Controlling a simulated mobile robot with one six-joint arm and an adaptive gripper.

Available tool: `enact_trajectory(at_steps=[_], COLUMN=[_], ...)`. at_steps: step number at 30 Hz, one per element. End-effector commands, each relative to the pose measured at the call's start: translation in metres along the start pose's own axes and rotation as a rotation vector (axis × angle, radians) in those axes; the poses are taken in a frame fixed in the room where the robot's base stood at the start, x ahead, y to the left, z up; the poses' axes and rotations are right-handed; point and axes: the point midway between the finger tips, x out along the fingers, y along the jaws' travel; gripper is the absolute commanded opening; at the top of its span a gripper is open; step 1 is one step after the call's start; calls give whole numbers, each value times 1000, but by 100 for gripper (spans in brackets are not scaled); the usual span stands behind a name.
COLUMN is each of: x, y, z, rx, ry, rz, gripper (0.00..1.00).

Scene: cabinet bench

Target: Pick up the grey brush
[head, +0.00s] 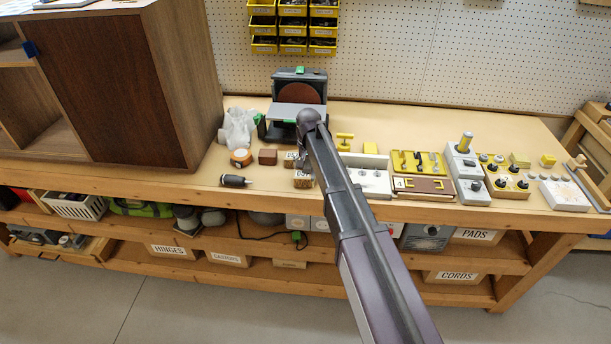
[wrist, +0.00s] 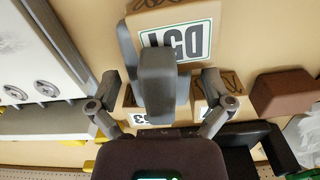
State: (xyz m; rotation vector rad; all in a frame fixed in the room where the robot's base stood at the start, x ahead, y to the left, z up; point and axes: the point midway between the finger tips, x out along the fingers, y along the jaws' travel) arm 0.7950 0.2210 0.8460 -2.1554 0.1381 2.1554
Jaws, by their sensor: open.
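A grey block-like thing, which I take to be the grey brush (wrist: 158,75), stands out in the middle of the wrist view. It lies between the two fingers of my gripper (wrist: 161,84), with a gap on each side. My gripper is open and holds nothing. In the head view the labelled blocks (head: 303,181) show beside my arm, which hides much of this spot; I cannot make out the brush clearly there.
A brown block (wrist: 285,93) lies close to the right finger. A white drawer-like unit (head: 368,180) stands right of my arm. A grey sander (head: 299,92) stands behind, a dark cabinet (head: 105,85) at left. Bench in front of the black-tipped tool (head: 235,181) is clear.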

Motion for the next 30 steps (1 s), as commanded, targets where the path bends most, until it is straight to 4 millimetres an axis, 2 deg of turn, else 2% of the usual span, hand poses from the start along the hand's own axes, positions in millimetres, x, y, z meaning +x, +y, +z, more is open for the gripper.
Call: enact_trajectory(at_steps=[18,19,26,27,30], x=[1,1,1,1,1], y=[0,0,0,0,0], z=[0,0,0,0,0], rx=[0,0,0,0,0], ry=[0,0,0,0,0], rz=[0,0,0,0,0], gripper=[100,97,29,26,25])
